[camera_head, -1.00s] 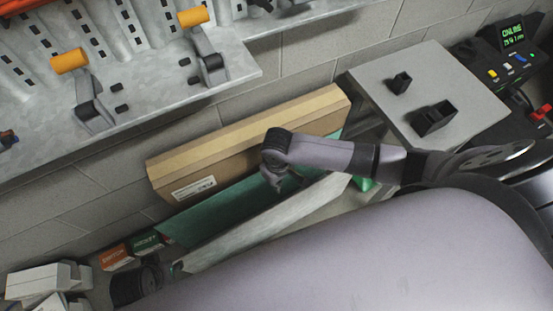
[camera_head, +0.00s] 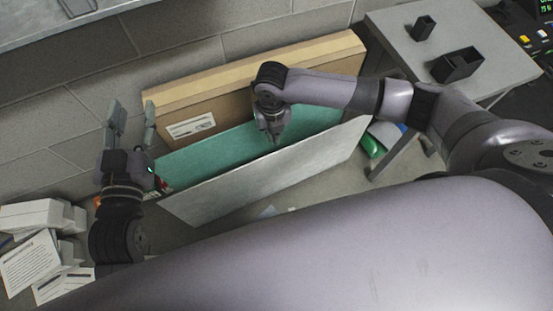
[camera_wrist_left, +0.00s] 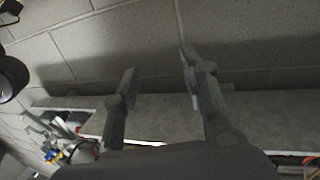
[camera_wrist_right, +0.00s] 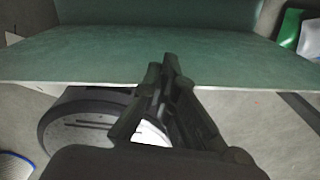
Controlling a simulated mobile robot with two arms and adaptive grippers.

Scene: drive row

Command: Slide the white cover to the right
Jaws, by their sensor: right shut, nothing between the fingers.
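A long pale grey-white panel (camera_head: 278,173), which may be the white cover, leans in front of the cardboard box; its inner side is green. My right gripper (camera_head: 275,135) is shut and empty, pointing down at the panel's green inner side. In the right wrist view its closed fingers (camera_wrist_right: 163,72) overlap the green sheet's pale edge (camera_wrist_right: 240,88); I cannot tell if they touch. My left gripper (camera_head: 134,118) is open, with fingers pointing up, left of the panel's left end. In the left wrist view its fingers (camera_wrist_left: 158,75) are spread, with a pale surface (camera_wrist_left: 255,118) behind.
A long cardboard box (camera_head: 260,85) stands against the block wall behind the panel. White boxes (camera_head: 35,250) lie at the lower left. A grey table (camera_head: 400,45) with black holders is at the upper right. A round dial (camera_wrist_right: 90,130) shows below the green sheet.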

